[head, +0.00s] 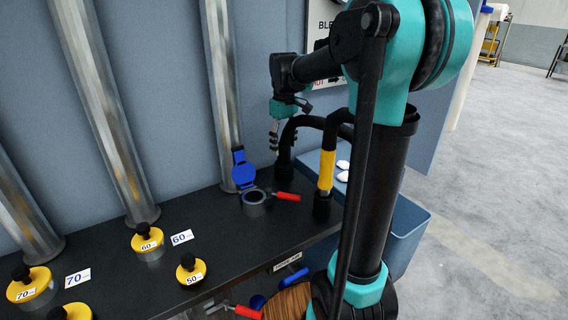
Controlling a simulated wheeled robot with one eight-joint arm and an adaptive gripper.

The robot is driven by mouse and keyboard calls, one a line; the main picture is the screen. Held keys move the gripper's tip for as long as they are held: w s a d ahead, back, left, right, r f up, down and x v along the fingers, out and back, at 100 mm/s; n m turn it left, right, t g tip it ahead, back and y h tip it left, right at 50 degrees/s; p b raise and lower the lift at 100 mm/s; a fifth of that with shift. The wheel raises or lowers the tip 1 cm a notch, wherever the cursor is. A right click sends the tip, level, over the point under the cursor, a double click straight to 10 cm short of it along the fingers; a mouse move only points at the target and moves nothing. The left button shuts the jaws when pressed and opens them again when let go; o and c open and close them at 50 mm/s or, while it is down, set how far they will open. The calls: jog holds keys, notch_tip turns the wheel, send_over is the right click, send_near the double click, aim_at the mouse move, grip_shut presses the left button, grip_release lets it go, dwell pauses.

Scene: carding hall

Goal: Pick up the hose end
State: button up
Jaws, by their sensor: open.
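A black hose end with a yellow sleeve (326,170) stands nearly upright at the right end of the dark bench, its black cuff (322,206) lowest. Its upper part bends right and passes behind my arm. A second black hose length (284,165) rises from the bench to its left and arches right behind it. My gripper (274,140), below a teal wrist, points down to the left of the yellow sleeve and close to the arching hose. It is open, and nothing shows between its small fingers. Whether it touches the hose cannot be told.
A grey port with a raised blue lid (243,170) and a red-handled lever (287,197) sits left of the hose end. Yellow capped ports (146,238) stand farther left. Metal pipes (222,90) run up the wall. A blue bin (408,235) stands right of the bench.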

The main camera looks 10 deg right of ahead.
aim_at(284, 161)
jog(key=shift+f, duration=1.6)
grip_shut()
